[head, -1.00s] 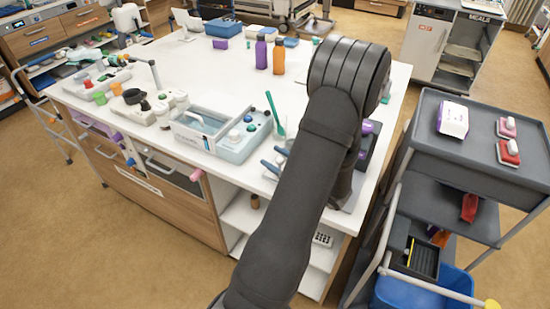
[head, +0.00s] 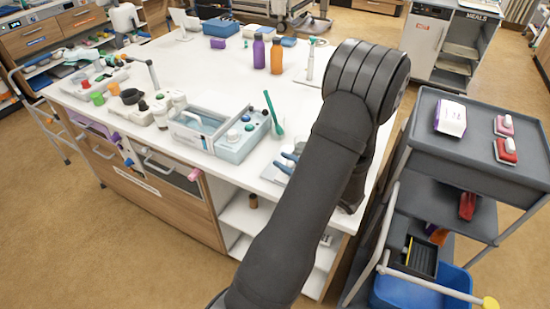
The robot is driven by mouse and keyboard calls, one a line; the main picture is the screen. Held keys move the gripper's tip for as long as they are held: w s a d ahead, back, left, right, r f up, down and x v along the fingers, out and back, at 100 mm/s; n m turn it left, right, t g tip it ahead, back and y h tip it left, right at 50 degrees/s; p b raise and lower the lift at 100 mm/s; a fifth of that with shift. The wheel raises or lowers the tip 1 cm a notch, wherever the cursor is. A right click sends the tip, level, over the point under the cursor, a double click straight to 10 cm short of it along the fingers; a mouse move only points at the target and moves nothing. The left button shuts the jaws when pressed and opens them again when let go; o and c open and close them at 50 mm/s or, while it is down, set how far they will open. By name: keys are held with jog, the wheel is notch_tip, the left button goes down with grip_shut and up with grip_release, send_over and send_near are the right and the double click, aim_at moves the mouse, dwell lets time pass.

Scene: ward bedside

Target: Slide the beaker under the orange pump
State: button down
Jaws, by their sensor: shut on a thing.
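An orange bottle (head: 277,55) stands upright at the back of the white counter (head: 215,70), beside a purple bottle (head: 258,51). It may be the orange pump, but I cannot make out a pump head at this size. A small orange cup-like piece (head: 116,89) is at the left, among lab items. I cannot pick out a beaker for certain. My dark arm covers the right part of the counter, and my gripper is hidden behind it or out of frame.
A pale blue tray unit (head: 243,142) with knobs and a green spoon-like tool (head: 273,113) stand near the front edge. A slim white upright piece (head: 310,62) stands at the back right. A grey trolley (head: 480,115) is at the right. The counter's middle is clear.

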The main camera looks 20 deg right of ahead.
jog(key=v, duration=0.4)
jog(key=d+v, duration=0.1)
jog(key=v, duration=0.2)
jog(key=shift+w, duration=0.45)
jog(key=c, duration=1.2)
grip_release()
jog(key=v, duration=1.7)
jog(key=shift+s+d, duration=0.15)
jog(key=x, duration=1.7)
jog(key=shift+w, duration=0.2)
